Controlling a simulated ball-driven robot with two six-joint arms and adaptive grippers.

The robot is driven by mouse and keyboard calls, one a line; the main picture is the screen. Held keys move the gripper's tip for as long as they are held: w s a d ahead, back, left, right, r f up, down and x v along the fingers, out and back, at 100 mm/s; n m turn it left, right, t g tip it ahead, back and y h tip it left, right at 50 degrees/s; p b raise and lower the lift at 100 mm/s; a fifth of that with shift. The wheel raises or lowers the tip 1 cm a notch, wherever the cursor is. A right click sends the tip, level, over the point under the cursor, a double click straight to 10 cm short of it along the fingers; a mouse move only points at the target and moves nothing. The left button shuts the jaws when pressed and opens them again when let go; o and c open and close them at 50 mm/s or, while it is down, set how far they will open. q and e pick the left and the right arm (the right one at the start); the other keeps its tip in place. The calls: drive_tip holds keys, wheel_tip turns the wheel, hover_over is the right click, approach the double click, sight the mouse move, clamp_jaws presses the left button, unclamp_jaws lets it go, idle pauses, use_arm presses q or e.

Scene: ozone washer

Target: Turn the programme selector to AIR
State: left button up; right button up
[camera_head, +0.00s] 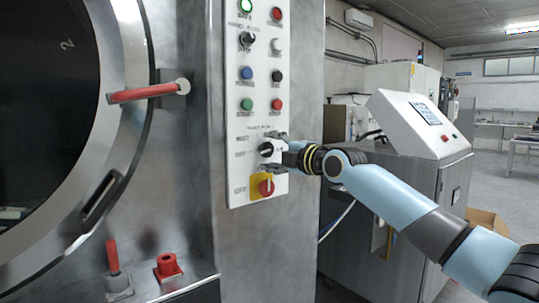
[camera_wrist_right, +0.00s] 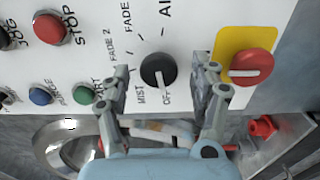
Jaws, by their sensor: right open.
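The programme selector is a round black knob (camera_wrist_right: 158,69) on the white control panel, and it also shows in the head view (camera_head: 266,149). Its white pointer line points down in the wrist view, towards the OFF label. MIST, FADE 2, FADE and a partly cut-off AI... label (camera_wrist_right: 166,8) are printed around it. My right gripper (camera_head: 274,152) is in front of the selector and open. In the wrist view its two fingers (camera_wrist_right: 163,72) stand on either side of the knob, with visible gaps. Contact cannot be made out. My left gripper is not in view.
A red knob on a yellow plate (camera_head: 265,187) sits just below the selector, close to one finger. Several push buttons, including a red STOP button (camera_wrist_right: 50,28), are above it. The round door with a red handle (camera_head: 148,92) is to the left.

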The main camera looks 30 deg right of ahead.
drive_tip(key=shift+w, duration=0.5)
drive_tip(key=c, duration=1.2)
drive_tip(key=shift+o, duration=0.2)
